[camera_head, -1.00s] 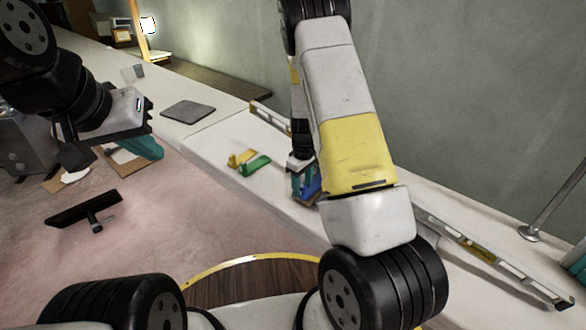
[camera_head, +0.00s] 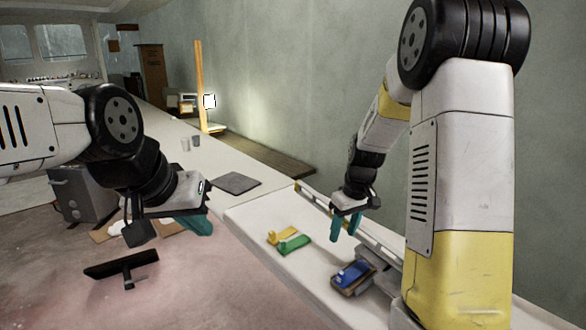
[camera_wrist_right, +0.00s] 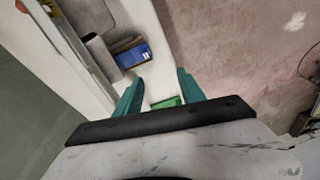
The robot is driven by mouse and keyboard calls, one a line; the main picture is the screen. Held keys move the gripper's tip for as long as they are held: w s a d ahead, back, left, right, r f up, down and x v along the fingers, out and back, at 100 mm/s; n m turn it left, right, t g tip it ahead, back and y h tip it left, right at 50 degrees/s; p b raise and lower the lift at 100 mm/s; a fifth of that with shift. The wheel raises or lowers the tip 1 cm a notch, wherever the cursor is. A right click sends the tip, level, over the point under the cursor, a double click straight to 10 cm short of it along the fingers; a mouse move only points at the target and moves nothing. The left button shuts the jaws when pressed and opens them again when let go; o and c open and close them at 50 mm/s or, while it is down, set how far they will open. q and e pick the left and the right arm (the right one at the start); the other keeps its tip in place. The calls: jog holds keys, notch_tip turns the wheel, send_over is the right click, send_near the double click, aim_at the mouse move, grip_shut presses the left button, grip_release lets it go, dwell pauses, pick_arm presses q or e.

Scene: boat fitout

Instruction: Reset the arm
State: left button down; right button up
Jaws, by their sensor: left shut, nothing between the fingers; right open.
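My right gripper (camera_head: 346,226) is open and empty, its teal fingers pointing down above the white bench (camera_head: 262,210). It also shows in the right wrist view (camera_wrist_right: 160,92) with a gap between the fingers. My left gripper (camera_head: 198,226) is at the left with its teal fingers shut and empty, over the pinkish floor area. A blue block in a dark holder (camera_head: 352,274) sits on the bench, below and apart from the right gripper. The blue block shows in the wrist view too (camera_wrist_right: 132,55).
A yellow piece (camera_head: 282,235) and a green piece (camera_head: 294,245) lie on the bench left of the right gripper. A long level (camera_head: 312,196) lies along the wall. A grey pad (camera_head: 236,183) lies farther back. A black squeegee-like tool (camera_head: 122,265) is at lower left.

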jog(key=s+a+r+m+t, duration=0.2)
jog(key=s+r+m+t, duration=0.2)
jog(key=s+r, duration=1.4)
jog(key=s+m, duration=0.1)
jog(key=s, duration=0.3)
jog(key=shift+t+y, duration=0.4)
jog(key=shift+c, duration=0.5)
